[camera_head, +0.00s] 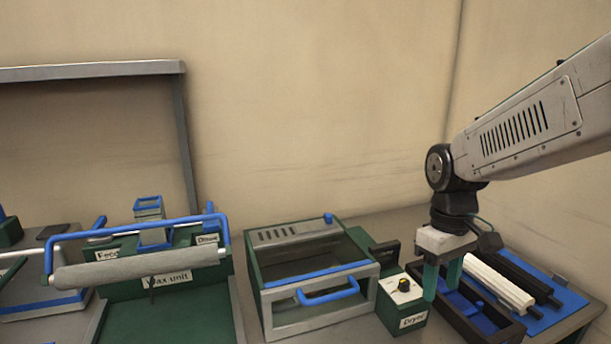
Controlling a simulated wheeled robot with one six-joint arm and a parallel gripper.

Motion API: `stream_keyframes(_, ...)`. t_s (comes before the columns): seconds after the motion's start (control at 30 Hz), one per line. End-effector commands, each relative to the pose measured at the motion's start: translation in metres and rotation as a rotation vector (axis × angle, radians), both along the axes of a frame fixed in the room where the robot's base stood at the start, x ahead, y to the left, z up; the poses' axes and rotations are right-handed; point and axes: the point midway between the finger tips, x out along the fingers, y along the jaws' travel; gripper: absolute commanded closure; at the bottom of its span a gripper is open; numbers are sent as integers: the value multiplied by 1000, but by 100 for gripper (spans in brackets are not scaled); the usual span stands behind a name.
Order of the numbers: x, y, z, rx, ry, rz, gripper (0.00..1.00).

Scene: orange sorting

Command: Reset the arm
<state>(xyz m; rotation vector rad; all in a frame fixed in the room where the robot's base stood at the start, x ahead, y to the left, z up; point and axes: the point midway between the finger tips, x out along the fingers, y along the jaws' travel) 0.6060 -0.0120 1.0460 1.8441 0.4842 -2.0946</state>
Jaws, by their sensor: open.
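My arm reaches in from the upper right of the head view. My gripper (441,295) hangs from it, pointing down, with two green fingers. The fingers are apart and I see nothing held between them. The fingertips are over or just at a dark open box (490,331) with blue parts inside, to the right of the dryer control box (402,304). Whether the fingertips touch the box I cannot tell.
A dryer (318,325) with a blue handle stands left of my gripper. Further left is the wax unit (165,292) with a grey roller (137,270). White and black rods (500,284) lie on a blue mat (566,292) at right. The wall behind is bare.

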Motion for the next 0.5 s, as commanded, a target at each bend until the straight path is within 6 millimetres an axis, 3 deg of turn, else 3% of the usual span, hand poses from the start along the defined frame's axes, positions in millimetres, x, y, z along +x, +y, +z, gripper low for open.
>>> stream_keyframes(0.1, -47, -5, 18, -16, -18, -149, 52)
stream_keyframes(0.3, -122, -13, 35, -31, -68, -370, 52)
stream_keyframes(0.5, -172, -17, 41, -19, -149, -456, 52)
